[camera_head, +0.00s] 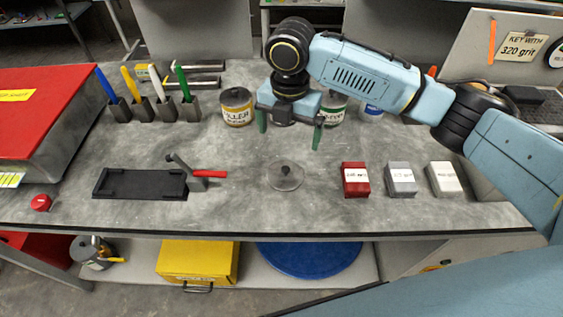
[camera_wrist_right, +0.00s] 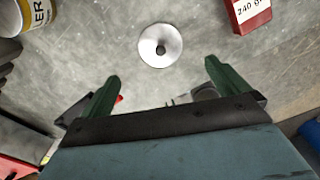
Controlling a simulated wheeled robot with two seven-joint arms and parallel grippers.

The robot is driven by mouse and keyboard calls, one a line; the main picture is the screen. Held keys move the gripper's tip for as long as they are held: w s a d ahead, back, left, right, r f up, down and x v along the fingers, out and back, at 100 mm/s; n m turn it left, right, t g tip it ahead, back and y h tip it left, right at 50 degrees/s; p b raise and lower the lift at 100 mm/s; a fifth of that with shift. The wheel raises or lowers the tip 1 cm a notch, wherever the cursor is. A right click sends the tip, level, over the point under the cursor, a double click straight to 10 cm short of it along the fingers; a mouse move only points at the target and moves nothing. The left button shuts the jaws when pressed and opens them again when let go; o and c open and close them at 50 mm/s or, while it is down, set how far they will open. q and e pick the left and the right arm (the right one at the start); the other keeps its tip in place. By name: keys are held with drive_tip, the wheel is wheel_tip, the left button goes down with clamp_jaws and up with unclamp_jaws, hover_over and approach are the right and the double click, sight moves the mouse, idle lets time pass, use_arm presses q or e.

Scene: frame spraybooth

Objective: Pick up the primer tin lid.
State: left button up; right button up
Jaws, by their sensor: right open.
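The primer tin lid appears to be the round grey lid with a dark knob (camera_head: 286,176) lying flat on the grey worktop in the head view. In the right wrist view the same lid (camera_wrist_right: 160,46) lies beyond the fingertips, centred between them. My right gripper (camera_head: 290,140) is open and empty above the worktop, behind the lid and apart from it. Its two green fingers also show in the right wrist view (camera_wrist_right: 162,70). My left gripper is not in view.
Tins, including a filler tin (camera_head: 237,107), stand behind the gripper. Red (camera_head: 355,180), grey (camera_head: 401,180) and white (camera_head: 445,179) blocks stand right of the lid. A black tray (camera_head: 140,183) and a red-handled tool (camera_head: 208,174) are left. The worktop around the lid is clear.

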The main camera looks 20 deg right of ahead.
hover_over(286, 168)
drive_tip(key=f, duration=0.6)
drive_tip(key=shift+d, duration=0.25)
drive_tip(key=f, duration=0.4)
drive_tip(key=shift+a+f+b, duration=0.3)
drive_tip(key=shift+a+f, duration=0.05)
drive_tip(key=shift+f, duration=0.6)
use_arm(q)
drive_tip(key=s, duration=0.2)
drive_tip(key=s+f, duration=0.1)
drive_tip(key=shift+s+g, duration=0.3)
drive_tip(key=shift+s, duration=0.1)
use_arm(e)
drive_tip(key=c, duration=0.8)
